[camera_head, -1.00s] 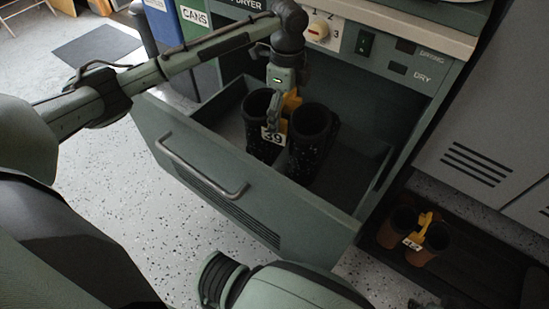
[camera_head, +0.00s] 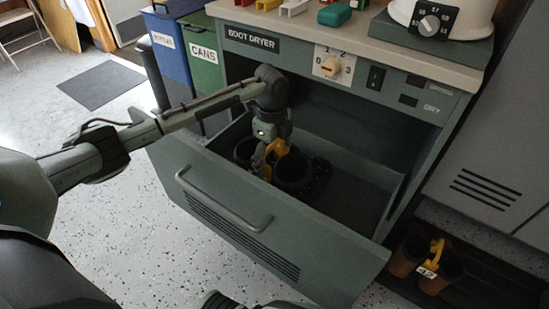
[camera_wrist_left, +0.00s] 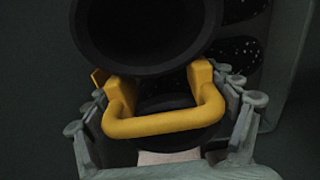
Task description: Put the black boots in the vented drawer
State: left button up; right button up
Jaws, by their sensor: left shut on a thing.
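The black boots (camera_head: 292,172) are down inside the open vented drawer (camera_head: 230,222), upright, with their lower parts hidden by the drawer front. A yellow clip handle (camera_head: 272,156) joins them at the top. My left gripper (camera_head: 268,150) reaches down into the drawer and is shut on the yellow handle. In the left wrist view the fingers (camera_wrist_left: 165,115) sit on both sides of the yellow handle (camera_wrist_left: 165,121), with a dark boot opening (camera_wrist_left: 145,35) beside it. Whether the soles touch the drawer floor is hidden. My right gripper is not in view.
The boot dryer cabinet (camera_head: 440,110) has a dial (camera_head: 331,66) above the drawer. Brown boots (camera_head: 425,265) with a yellow clip stand on a dark tray (camera_head: 490,288) at the lower right. Blue (camera_head: 170,45) and green (camera_head: 203,60) bins stand left. The drawer's right part is free.

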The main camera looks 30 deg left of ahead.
pick_arm(q)
notch_tip(320, 180, down, 5)
jog(key=shift+r, duration=0.1)
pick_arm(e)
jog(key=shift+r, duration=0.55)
pick_arm(q)
jog(key=o, duration=1.7)
jog(key=shift+o, duration=0.2)
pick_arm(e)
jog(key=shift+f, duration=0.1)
pick_arm(q)
notch_tip(320, 180, up, 11)
jog(key=shift+r+p, duration=0.15)
jog(key=shift+p, duration=0.15)
jog(key=shift+r, duration=0.3)
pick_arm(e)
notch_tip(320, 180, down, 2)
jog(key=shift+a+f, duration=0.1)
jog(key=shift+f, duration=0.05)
